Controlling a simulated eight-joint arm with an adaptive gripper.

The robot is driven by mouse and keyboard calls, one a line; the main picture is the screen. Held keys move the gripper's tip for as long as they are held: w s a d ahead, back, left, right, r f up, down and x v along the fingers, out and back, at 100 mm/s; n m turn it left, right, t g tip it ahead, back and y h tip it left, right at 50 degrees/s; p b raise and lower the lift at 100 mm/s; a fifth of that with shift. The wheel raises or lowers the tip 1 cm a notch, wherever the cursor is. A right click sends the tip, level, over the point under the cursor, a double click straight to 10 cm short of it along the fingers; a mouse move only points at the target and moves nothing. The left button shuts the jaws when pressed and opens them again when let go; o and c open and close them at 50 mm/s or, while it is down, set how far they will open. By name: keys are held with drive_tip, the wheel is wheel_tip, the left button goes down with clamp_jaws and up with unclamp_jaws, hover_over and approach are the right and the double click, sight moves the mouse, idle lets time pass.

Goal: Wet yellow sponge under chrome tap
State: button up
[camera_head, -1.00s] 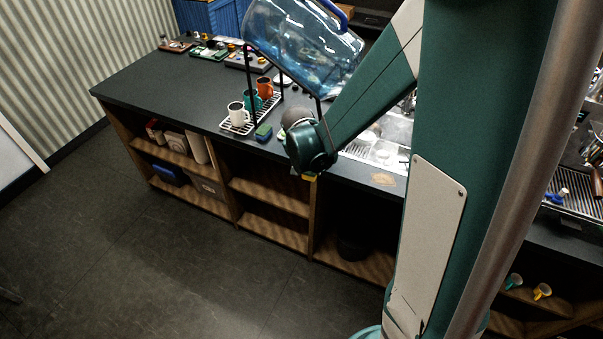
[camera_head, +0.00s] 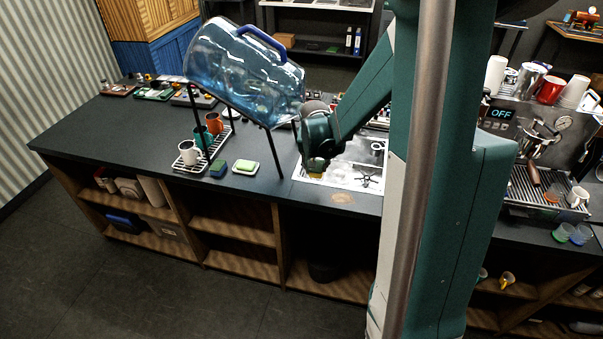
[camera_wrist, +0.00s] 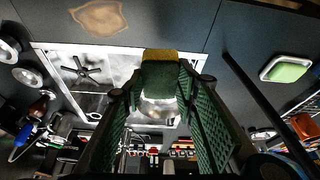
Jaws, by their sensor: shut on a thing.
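My gripper (camera_wrist: 160,85) is shut on the yellow sponge (camera_wrist: 160,55), which has a dark green side and sits between the fingertips in the wrist view. In the head view only a small yellow bit of the sponge (camera_head: 317,175) shows under my gripper (camera_head: 318,168). The gripper is at the left part of the steel sink (camera_head: 345,172), above it. In the wrist view the sink (camera_wrist: 118,62) lies beyond the sponge, with a dark spoked piece (camera_wrist: 80,70) in it. I cannot clearly make out the chrome tap; my arm hides part of the sink.
A blue water jug (camera_head: 243,75) leans on a black stand (camera_head: 273,152) close to my gripper's left. A green block on a white dish (camera_head: 246,171), a blue-green block (camera_head: 218,169) and mugs on a rack (camera_head: 189,153) are further left. An espresso machine (camera_head: 545,135) is at right.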

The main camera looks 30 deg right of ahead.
drive_tip(key=s+d+r, duration=0.1)
drive_tip(key=d, duration=0.7)
drive_tip(key=s+d+r, duration=0.2)
drive_tip(key=d, duration=0.6)
drive_tip(key=shift+r, duration=0.2)
drive_tip(key=shift+s, duration=0.1)
drive_tip(key=shift+w+d, duration=0.2)
drive_tip(key=w+d+f, duration=0.3)
drive_tip(key=w+d, duration=0.4)
drive_tip(key=w, duration=0.4)
drive_tip(key=shift+w+d+b, duration=0.15)
drive_tip(key=shift+d+b, duration=0.05)
drive_tip(key=shift+b, duration=0.2)
drive_tip(key=shift+r, duration=0.1)
idle(0.3)
idle(0.5)
drive_tip(key=s+a+b, duration=0.1)
drive_tip(key=s+a, duration=0.3)
drive_tip(key=s, duration=0.2)
drive_tip(key=shift+s+a, duration=0.2)
drive_tip(key=shift+s, duration=0.15)
idle(0.6)
idle(1.6)
